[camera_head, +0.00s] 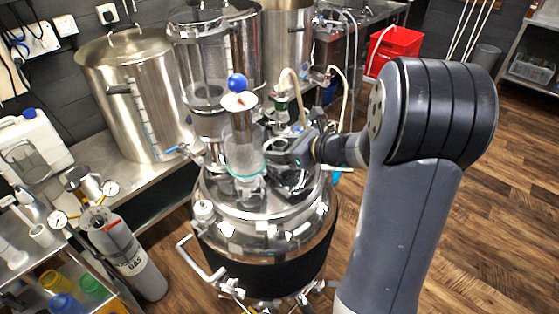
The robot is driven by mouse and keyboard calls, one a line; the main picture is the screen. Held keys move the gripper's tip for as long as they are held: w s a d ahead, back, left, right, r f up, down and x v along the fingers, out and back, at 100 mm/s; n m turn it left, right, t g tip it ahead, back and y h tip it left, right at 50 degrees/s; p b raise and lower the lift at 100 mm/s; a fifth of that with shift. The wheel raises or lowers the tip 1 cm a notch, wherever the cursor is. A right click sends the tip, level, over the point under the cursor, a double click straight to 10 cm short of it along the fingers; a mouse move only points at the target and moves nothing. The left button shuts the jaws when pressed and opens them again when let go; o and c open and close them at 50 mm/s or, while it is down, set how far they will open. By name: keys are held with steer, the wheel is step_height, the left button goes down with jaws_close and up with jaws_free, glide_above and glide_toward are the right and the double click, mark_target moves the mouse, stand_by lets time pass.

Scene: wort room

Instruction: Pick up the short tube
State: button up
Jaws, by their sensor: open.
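A short clear tube (243,150) stands upright on the steel lid of a round vessel (265,220) in the middle. A brown rod and a white disc rise above it, with a blue ball (238,83) near them. My gripper (272,158) comes in from the right, just above the lid, at the tube's right side. It is open. Its dark fingers are small and partly lost among the fittings, so I cannot tell whether they touch the tube.
A wider clear cylinder (202,62) stands behind. A large steel pot (140,90) sits on the bench at left. Hoses and fittings crowd the lid. A gas bottle (125,245) stands lower left. A red bin (392,50) is at the back. The wooden floor at right is clear.

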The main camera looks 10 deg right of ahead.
steer(key=shift+w+a+f, duration=0.15)
steer(key=shift+w+a, duration=0.05)
steer(key=shift+w, duration=0.05)
steer(key=shift+c, duration=0.2)
steer(key=c, duration=1.2)
